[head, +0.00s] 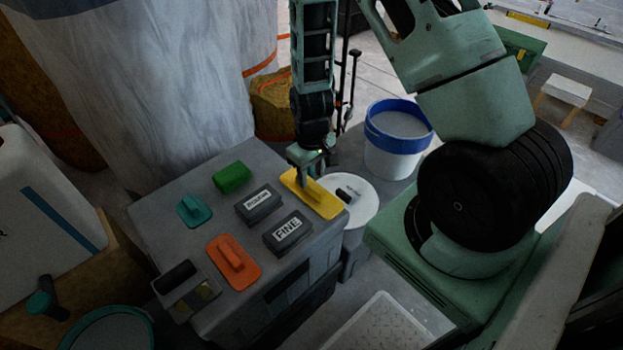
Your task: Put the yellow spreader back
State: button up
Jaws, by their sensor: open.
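The yellow spreader (318,200) lies flat near the right back edge of the grey toolbox top (178,239). It is a flat yellow plate, and its upper left part is under my gripper. My gripper (306,172) points down right over the spreader and is open. The fingertips are small and dark here, so I cannot tell whether they touch the spreader or its handle.
The toolbox also carries a green block (232,177), a teal tool (193,211), an orange float (233,262), and grey blocks marked ROUGH (259,205) and FINE (288,233). A white lid (357,190) and a blue-rimmed bucket (391,155) stand to the right.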

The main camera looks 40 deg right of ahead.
aim_at(311, 185)
notch_tip(311, 185, up, 9)
jog(key=p, duration=0.1)
jog(key=s+a+r+n+y, duration=0.1)
jog(key=s+a+r+n, duration=0.1)
jog(key=a+r, duration=0.35)
jog(key=s+a+r+n, duration=0.1)
jog(key=s+a+r, duration=0.15)
jog(key=a, duration=0.65)
jog(key=s+a+r+n, duration=0.2)
jog(key=s+a+r, duration=0.2)
jog(key=s, duration=0.2)
jog(key=s+a+r+n, duration=0.2)
jog(key=s+a+r, duration=0.2)
jog(key=s, duration=0.3)
jog(key=shift+r, duration=0.3)
